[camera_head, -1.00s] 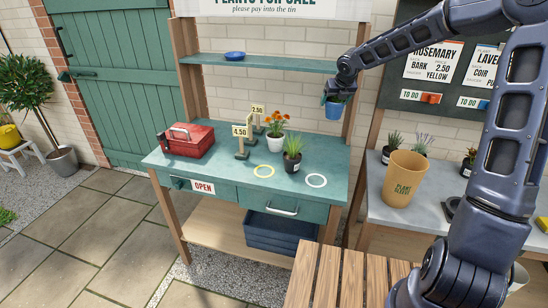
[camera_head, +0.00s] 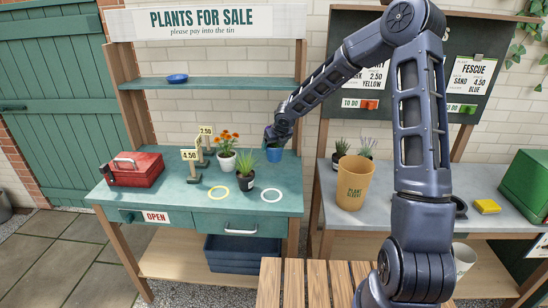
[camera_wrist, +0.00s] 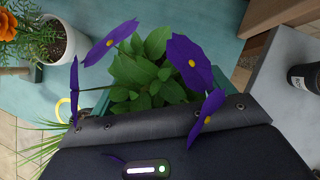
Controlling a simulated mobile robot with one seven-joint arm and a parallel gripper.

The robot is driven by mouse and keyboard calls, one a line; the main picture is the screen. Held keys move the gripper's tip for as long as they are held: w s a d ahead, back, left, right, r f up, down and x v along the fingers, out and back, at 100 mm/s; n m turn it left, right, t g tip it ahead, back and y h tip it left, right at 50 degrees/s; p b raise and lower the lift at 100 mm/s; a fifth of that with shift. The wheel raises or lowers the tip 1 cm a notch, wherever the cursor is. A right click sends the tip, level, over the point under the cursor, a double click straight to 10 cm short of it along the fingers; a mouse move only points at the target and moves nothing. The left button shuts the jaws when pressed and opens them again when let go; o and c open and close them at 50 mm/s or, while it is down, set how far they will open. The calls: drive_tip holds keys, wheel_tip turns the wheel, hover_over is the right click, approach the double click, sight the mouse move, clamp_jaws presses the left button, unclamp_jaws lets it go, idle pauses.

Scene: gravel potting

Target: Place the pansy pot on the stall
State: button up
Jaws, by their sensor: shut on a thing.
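I cannot tell whether the pot touches the teal top. In the wrist view the pansy's purple flowers (camera_wrist: 189,58) and green leaves (camera_wrist: 150,75) show upright beyond my gripper's dark body, which hides most of the pot. A white ring (camera_head: 271,203) and a yellow ring (camera_head: 219,200) mark the stall top in front. A grassy plant in a black pot (camera_head: 246,181) stands between them, slightly behind.
An orange-flowered plant in a white pot (camera_head: 226,160), price signs (camera_head: 190,156) and a red cash tin (camera_head: 134,169) stand on the stall. A shelf (camera_head: 205,84) with a blue saucer (camera_head: 177,78) hangs above. The right bench holds a tan planter bin (camera_head: 354,184) and a yellow sponge (camera_head: 487,206).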

sight(274, 156)
drive_tip(key=shift+f, duration=2.95)
drive_tip(key=shift+f, duration=0.1)
drive_tip(key=o, duration=1.2)
drive_tip(key=shift+o, duration=0.2)
drive_tip(key=shift+v, duration=6.1)
drive_tip(key=s+d+r+m+h, duration=0.2)
drive_tip(key=s+d+r+m, duration=0.2)
drive_tip(key=d+m, duration=0.3)
drive_tip(key=s+d+r+m+h, duration=0.2)
drive_tip(key=s+d+r+m, duration=0.2)
drive_tip(key=d+m, duration=0.35)
drive_tip(key=s+d+r+m+h, duration=0.1)
drive_tip(key=s+d+r+m, duration=0.35)
drive_tip(key=d+m, duration=0.2)
drive_tip(key=s+d+r+m, duration=0.2)
drive_tip(key=s+d+m, duration=0.1)
drive_tip(key=s+m, duration=0.4)
drive_tip(key=s+d+r+m+y, duration=0.1)
drive_tip(key=s+d+m, duration=0.3)
drive_tip(key=s+m, duration=0.3)
drive_tip(key=s+d+r+m+y, duration=0.1)
drive_tip(key=s+d+r+m, duration=0.1)
drive_tip(key=s+d+m, duration=0.2)
drive_tip(key=s+m, duration=0.3)
drive_tip(key=shift+s+r+g, duration=0.15)
drive_tip(key=shift+r+g, duration=0.15)
